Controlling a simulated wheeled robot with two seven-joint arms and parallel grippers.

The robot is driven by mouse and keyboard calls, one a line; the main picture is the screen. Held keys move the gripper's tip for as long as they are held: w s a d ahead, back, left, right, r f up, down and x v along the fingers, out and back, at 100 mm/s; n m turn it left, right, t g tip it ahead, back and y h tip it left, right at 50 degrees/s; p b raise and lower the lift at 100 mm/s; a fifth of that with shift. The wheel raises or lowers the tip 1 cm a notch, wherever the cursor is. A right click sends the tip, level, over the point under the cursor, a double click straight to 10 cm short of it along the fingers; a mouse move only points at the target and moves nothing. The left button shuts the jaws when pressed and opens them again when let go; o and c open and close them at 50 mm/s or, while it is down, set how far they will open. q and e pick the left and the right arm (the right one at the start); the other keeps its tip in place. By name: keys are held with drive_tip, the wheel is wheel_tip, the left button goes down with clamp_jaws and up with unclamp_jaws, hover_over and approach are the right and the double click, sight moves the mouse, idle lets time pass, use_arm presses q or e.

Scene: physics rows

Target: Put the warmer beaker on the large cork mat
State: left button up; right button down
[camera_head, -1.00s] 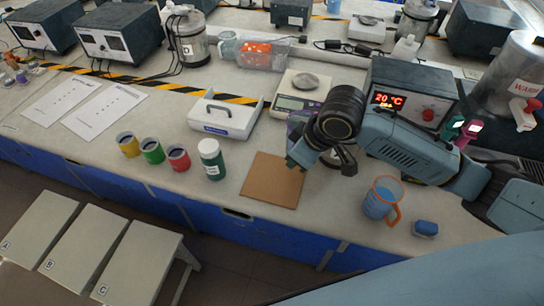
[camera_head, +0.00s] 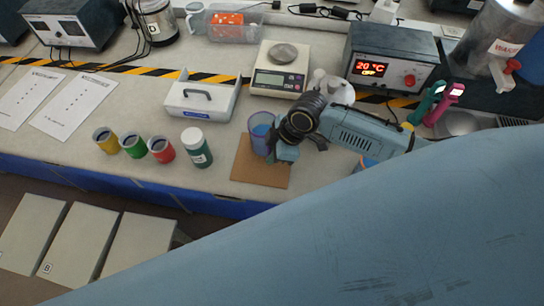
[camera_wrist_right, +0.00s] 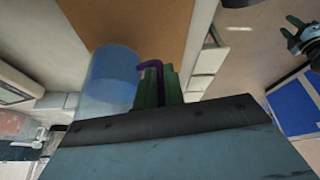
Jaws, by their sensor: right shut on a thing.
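My right gripper (camera_head: 285,150) is shut on the purple handle (camera_wrist_right: 150,66) of a clear beaker (camera_head: 260,124) with blue liquid. The beaker also shows in the right wrist view (camera_wrist_right: 112,72). It is upright at the back part of the brown cork mat (camera_head: 258,172); I cannot tell whether its base touches the mat. The mat also shows in the wrist view (camera_wrist_right: 130,22). A second beaker, with an orange handle (camera_head: 368,162), is mostly hidden behind my arms. My left gripper (camera_wrist_right: 293,30) shows only at the wrist view's right edge, its green fingers apart.
A white-capped green jar (camera_head: 198,150) and red, green and yellow cups stand left of the mat. A scale (camera_head: 280,75), a white tray with a handle (camera_head: 202,100) and a box reading 20 °C (camera_head: 390,62) stand behind. My large blue arm covers the foreground.

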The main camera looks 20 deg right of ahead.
wheel_tip(320, 180, down, 2)
drive_tip(key=shift+f, duration=0.1)
use_arm(q)
drive_tip(key=shift+w, duration=0.5)
drive_tip(key=shift+f, duration=0.1)
use_arm(e)
drive_tip(key=shift+f, duration=0.15)
drive_tip(key=c, duration=1.5)
unclamp_jaws()
drive_tip(key=shift+r, duration=0.35)
use_arm(q)
drive_tip(key=shift+s+r+p, duration=0.15)
drive_tip(key=shift+r+p, duration=0.3)
drive_tip(key=shift+r, duration=0.1)
use_arm(e)
drive_tip(key=v, duration=1.1)
drive_tip(key=shift+r, duration=0.25)
